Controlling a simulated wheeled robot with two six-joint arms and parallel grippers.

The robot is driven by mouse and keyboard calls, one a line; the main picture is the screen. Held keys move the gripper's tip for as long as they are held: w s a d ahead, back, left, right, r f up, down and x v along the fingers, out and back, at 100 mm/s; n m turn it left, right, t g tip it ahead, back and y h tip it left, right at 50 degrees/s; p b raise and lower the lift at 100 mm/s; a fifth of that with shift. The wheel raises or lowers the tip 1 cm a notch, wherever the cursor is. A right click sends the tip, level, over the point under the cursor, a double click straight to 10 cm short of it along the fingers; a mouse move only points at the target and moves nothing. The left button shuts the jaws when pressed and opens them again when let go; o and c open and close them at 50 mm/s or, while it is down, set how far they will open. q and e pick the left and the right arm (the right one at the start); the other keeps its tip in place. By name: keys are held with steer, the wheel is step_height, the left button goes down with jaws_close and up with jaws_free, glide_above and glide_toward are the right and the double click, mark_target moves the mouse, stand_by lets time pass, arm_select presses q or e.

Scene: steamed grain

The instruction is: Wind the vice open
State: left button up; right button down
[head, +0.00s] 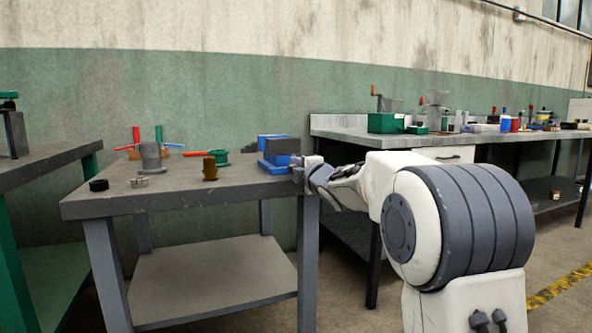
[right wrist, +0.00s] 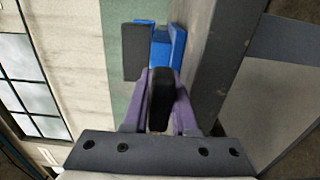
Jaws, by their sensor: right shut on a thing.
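The blue and dark grey vice (head: 273,166) sits at the right end of the grey table. In the right wrist view the vice (right wrist: 177,47) shows just beyond my fingers, with a dark grey block on its left side. My right gripper (head: 306,170) is at the table's right edge, beside the vice. Its purple fingers are shut on a dark, rounded handle (right wrist: 160,90), which points back towards the wrist camera. The handle's link to the vice is hidden by the fingers. My left gripper is not in view.
A longer bench (head: 340,131) with several items stands behind on the right. The table's front middle is clear.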

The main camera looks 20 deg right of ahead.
steer(key=shift+f, duration=0.15)
steer(key=c, duration=1)
jaws_free()
steer(key=shift+s, duration=0.1)
steer(key=s+p, duration=0.2)
steer(key=s, duration=0.8)
steer(key=shift+s, duration=0.15)
